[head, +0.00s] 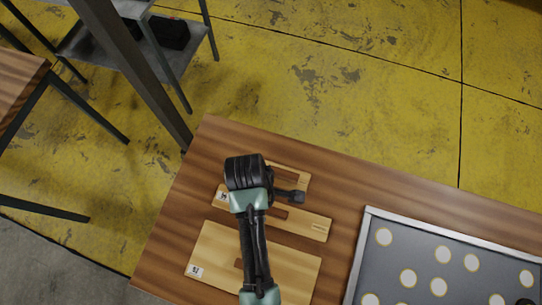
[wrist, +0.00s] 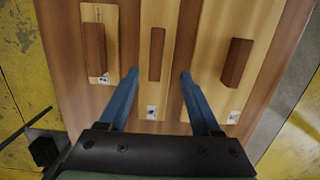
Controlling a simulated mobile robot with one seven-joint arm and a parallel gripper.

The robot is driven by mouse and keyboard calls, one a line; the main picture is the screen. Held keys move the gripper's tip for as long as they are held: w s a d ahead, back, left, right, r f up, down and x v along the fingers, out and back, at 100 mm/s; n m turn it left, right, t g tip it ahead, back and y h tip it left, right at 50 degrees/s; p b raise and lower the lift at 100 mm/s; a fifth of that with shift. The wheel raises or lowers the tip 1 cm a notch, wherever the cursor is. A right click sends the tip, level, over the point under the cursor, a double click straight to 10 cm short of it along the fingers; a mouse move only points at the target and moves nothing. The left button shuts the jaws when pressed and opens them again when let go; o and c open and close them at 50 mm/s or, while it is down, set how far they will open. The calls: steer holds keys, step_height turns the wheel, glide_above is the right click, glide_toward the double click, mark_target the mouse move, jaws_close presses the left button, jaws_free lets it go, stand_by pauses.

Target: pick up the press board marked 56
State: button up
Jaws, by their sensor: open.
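Three light wooden press boards with dark bar handles lie flat on the table: a small one (head: 301,181), a narrow middle one (head: 312,226) and a large one (head: 215,244). In the wrist view the small board (wrist: 98,15) is left, the middle board (wrist: 154,98) centre and the large board (wrist: 217,40) right. Each carries a small white label; the print is too small to read surely, so I cannot tell which is 56. My gripper (wrist: 158,74) is open and empty, its fingers appearing either side of the middle board. My arm partly covers the boards in the head view.
The brown wooden table (head: 340,193) has bare room around the boards. A grey metal-rimmed tray (head: 363,240) with pale round discs stands at the right. A dark post (head: 130,65) and a shelf (head: 75,45) stand beyond the table's left end.

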mark_target(271, 210)
steer(key=f, duration=0.2)
steer(key=shift+s+d+f, duration=0.2)
steer(key=shift+f, duration=0.2)
steer(key=shift+w+d+f+p, duration=0.1)
steer(key=shift+d+f, duration=0.05)
steer(key=shift+f, duration=0.9)
steer(key=shift+w+d+f+p, duration=0.1)
steer(key=shift+d+f, duration=0.1)
steer(key=shift+f, duration=0.8)
steer(key=shift+w+d+f+p, duration=0.1)
steer(key=shift+d+f, duration=0.05)
steer(key=shift+f, duration=0.9)
jaws_close()
